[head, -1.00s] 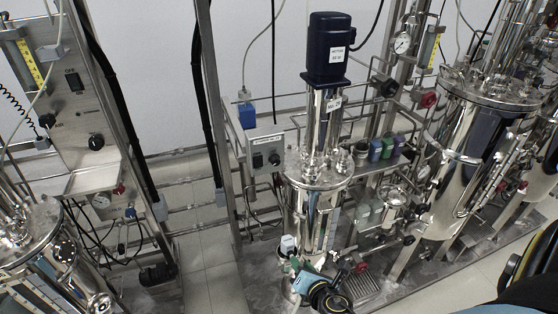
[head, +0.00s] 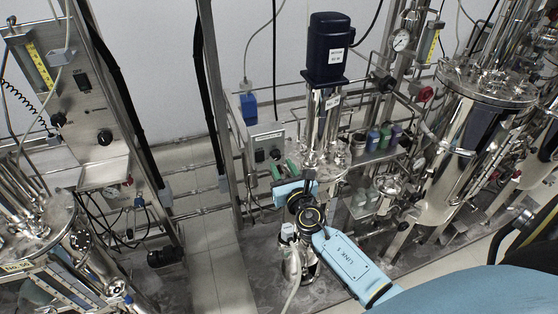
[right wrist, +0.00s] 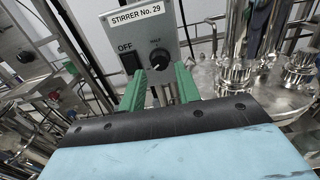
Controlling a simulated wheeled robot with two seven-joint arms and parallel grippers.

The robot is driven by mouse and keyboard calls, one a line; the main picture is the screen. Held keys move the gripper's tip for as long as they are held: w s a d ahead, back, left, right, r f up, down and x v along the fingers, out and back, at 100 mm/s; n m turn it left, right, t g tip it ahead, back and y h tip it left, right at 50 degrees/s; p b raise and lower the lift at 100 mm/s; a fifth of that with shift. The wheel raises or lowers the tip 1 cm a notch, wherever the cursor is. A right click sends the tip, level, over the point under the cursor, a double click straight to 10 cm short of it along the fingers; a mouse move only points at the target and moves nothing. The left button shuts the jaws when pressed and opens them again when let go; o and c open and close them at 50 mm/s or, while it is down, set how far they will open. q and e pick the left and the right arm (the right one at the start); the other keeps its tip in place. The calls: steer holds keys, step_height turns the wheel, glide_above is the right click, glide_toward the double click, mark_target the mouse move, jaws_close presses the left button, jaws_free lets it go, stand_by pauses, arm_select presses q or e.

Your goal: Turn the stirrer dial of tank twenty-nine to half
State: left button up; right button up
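The stirrer control box (right wrist: 140,35), labelled "STIRRER No. 29", faces me in the right wrist view. It carries a switch marked "OFF" (right wrist: 131,61) and a black round dial (right wrist: 159,59) with a small label above it that looks like "HALF". I cannot read the dial's setting. In the head view the box (head: 264,139) is mounted left of the steel tank (head: 322,150) with the dark blue motor. My right gripper (head: 285,170) is just below and in front of the box. Its green fingers (right wrist: 160,88) are apart and empty, short of the dial. My left gripper is out of view.
A steel post (head: 222,110) stands left of the box. Another panel with a black knob (head: 104,137) is at the left. Colored bottles (head: 384,138) sit on a shelf right of the tank. A larger steel vessel (head: 455,150) is at the right.

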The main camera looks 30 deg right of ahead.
mark_target(277, 158)
steer(key=shift+x, duration=1.75)
steer(key=c, duration=0.7)
steer(key=shift+m, duration=0.3)
